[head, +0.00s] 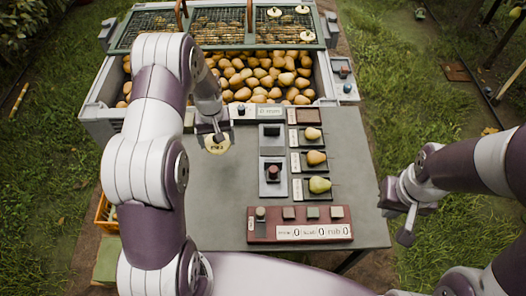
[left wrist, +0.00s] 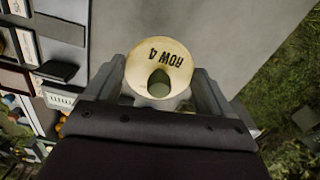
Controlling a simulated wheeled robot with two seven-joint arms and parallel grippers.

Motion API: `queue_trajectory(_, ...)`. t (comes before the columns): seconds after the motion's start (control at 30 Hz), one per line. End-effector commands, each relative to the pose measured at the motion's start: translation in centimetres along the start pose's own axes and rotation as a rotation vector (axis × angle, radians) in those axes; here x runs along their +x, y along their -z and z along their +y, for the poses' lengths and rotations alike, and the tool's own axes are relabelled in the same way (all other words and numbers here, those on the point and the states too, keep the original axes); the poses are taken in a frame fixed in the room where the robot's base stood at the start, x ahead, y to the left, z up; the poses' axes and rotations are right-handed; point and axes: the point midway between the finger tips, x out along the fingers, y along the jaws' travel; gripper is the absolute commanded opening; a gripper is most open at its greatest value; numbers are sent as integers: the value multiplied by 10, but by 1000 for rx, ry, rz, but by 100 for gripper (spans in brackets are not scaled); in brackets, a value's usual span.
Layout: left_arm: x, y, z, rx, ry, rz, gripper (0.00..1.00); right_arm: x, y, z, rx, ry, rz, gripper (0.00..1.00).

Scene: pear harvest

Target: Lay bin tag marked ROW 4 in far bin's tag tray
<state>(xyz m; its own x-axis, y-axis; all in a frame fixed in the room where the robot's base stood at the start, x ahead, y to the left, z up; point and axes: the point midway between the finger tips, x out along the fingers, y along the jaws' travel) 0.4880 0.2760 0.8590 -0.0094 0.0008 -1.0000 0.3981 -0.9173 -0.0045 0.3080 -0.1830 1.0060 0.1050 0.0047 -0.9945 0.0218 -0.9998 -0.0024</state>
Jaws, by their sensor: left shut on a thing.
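The bin tag marked ROW 4 (left wrist: 160,65) is a round cream disc with a hole; its lettering is upside down in the left wrist view. In the head view the tag (head: 217,145) hangs at my left gripper (head: 213,134), over the table's back left part. My left gripper (left wrist: 160,92) is shut on it. My right gripper (head: 397,213) is open and empty by the table's right edge. A large grey bin (head: 322,75) of pears stands behind the table, with mesh-covered sections at its far end. I cannot tell which part is the tag tray.
A small side tray (head: 342,72) sits at the bin's right. The grey table (head: 225,190) holds pears on dark pads (head: 318,172), two grey devices (head: 272,177) and a red counter panel (head: 300,233). The table's left part is clear.

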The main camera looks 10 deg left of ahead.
Motion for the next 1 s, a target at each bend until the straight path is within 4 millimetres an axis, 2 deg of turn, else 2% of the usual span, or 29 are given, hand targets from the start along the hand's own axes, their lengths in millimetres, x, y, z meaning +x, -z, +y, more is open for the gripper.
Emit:
queue_trajectory(0.07,6,-17,5,3,2,-8,53,-7,0,0,0,0,0,0)
queue_trajectory(0.3,47,-83,26,4,2,-8,53,-23,2,0,0,0,0,0)
queue_trajectory(0.4,59,-99,32,3,1,-5,53,-25,3,0,0,0,0,0)
queue_trajectory(0.53,71,-108,34,1,2,-6,53,-27,3,0,0,0,0,0)
queue_trajectory(0.73,104,-108,35,0,1,-4,53,-30,3,0,0,0,0,0)
queue_trajectory(1.0,107,-107,35,0,0,-2,53,-29,3,0,0,0,0,0)
